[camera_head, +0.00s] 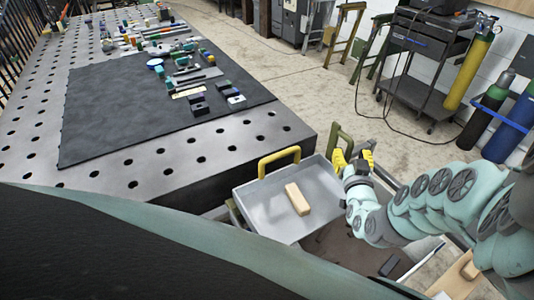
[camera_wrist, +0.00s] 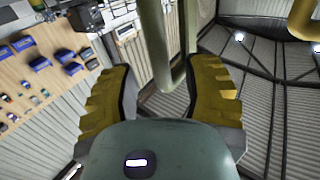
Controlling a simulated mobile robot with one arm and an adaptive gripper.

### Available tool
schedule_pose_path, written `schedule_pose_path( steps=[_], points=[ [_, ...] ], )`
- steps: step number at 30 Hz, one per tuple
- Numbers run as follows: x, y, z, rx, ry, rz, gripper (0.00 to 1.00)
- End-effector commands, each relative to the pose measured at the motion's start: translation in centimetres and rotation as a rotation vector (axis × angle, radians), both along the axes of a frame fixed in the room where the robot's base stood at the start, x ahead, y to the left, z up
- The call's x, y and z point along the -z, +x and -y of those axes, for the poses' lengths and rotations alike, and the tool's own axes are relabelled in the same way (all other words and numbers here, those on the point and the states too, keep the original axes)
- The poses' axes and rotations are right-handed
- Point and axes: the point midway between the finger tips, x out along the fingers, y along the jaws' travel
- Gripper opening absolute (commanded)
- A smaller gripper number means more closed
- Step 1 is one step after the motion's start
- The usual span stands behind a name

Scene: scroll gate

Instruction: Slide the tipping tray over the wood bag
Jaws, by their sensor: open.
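The tipping tray (camera_head: 262,206) is a shallow grey metal tray beside the table's near right corner, with a wooden block (camera_head: 297,199) lying in it. It has a yellow handle (camera_head: 279,161) on its far left side and an olive handle (camera_head: 335,136) near its far right corner. My gripper (camera_head: 353,158) is open and empty at the olive handle. In the wrist view my gripper (camera_wrist: 163,75) has its yellow fingers apart, with the olive handle (camera_wrist: 154,45) between them. I cannot clearly make out the wood bag; a brown surface (camera_head: 345,255) shows below the tray.
A perforated metal table (camera_head: 165,165) with a black mat (camera_head: 130,110) and tools stands at left. A black cart (camera_head: 425,75) and gas cylinders (camera_head: 472,70) stand at the back right. The floor (camera_head: 290,80) between is mostly clear. A dark block (camera_head: 389,265) lies at lower right.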

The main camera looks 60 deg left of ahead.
Motion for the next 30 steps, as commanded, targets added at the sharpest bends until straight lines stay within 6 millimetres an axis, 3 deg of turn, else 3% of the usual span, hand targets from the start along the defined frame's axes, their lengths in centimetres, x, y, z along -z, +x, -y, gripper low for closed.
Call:
schedule_pose_path(
  steps=[9,23,30],
  points=[
    [0.1,0.9,-1.7,-0.006,0.001,-0.001,0.48],
    [0.0,1.1,-1.9,-0.006,-0.001,-0.001,0.51],
    [0.0,1.2,-1.9,-0.005,-0.001,-0.001,0.26]
  ],
)
